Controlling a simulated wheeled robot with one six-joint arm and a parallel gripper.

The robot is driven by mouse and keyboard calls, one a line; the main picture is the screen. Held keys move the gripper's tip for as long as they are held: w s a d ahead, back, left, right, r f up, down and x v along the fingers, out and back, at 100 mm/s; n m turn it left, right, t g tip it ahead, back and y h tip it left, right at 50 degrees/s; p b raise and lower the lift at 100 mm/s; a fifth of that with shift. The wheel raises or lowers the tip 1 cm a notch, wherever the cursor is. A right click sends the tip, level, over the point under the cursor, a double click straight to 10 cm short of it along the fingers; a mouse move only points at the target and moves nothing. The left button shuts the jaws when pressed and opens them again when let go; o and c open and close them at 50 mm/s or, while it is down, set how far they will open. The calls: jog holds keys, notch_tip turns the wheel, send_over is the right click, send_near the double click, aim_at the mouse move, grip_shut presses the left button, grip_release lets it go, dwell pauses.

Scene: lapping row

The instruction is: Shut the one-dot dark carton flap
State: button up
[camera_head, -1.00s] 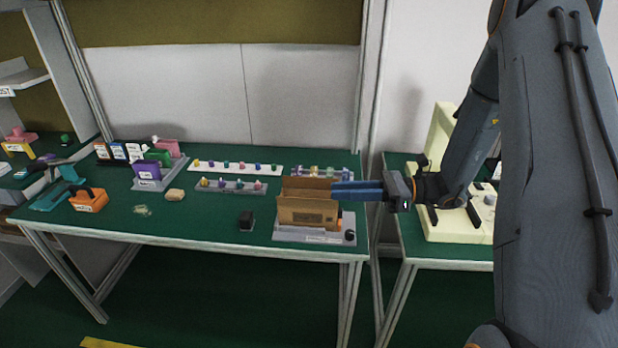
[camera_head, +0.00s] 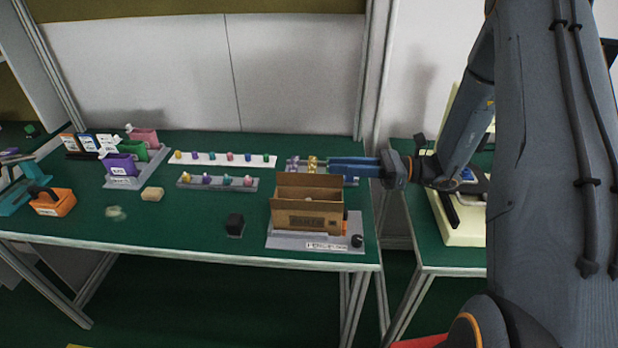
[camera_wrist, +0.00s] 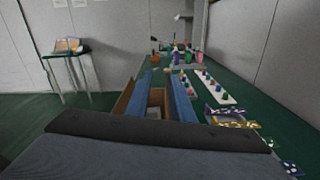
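The open brown carton (camera_head: 307,219) stands on a grey labelled base near the front right of the green bench. A tall back panel or flap (camera_head: 309,186) rises along its far side. No dot marks are legible, so I cannot tell which flap is the one-dot dark one. My gripper (camera_head: 331,170) reaches in from the right, its blue fingers level with the carton's upper right edge. In the wrist view the fingers (camera_wrist: 160,80) are apart, with the carton (camera_wrist: 122,102) showing between and left of them. Nothing is held; contact is unclear.
A dark block (camera_head: 235,222) stands left of the carton. A grey strip (camera_head: 218,184) and a white strip (camera_head: 222,160) with coloured pegs lie behind. An orange holder (camera_head: 52,203) is far left. A cream machine (camera_head: 458,215) stands right on another bench.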

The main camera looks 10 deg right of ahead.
jog(key=b, duration=0.5)
send_near(310, 174)
jog(key=shift+w+a+f, duration=0.1)
jog(key=shift+a+f, duration=0.15)
jog(key=shift+a, duration=0.35)
jog(key=shift+w+a+f, duration=0.15)
jog(key=shift+a+f, duration=0.1)
jog(key=shift+a, duration=0.3)
jog(key=shift+w+a+p, duration=0.25)
jog(key=shift+a+p, duration=0.05)
jog(key=shift+a, duration=0.95)
jog(key=shift+w+a+p, duration=0.2)
jog(key=shift+a+p, duration=0.15)
jog(key=shift+a, duration=0.95)
jog(key=shift+w+a+p, duration=0.25)
jog(key=shift+a+p, duration=0.05)
jog(key=shift+a, duration=0.95)
grip_shut()
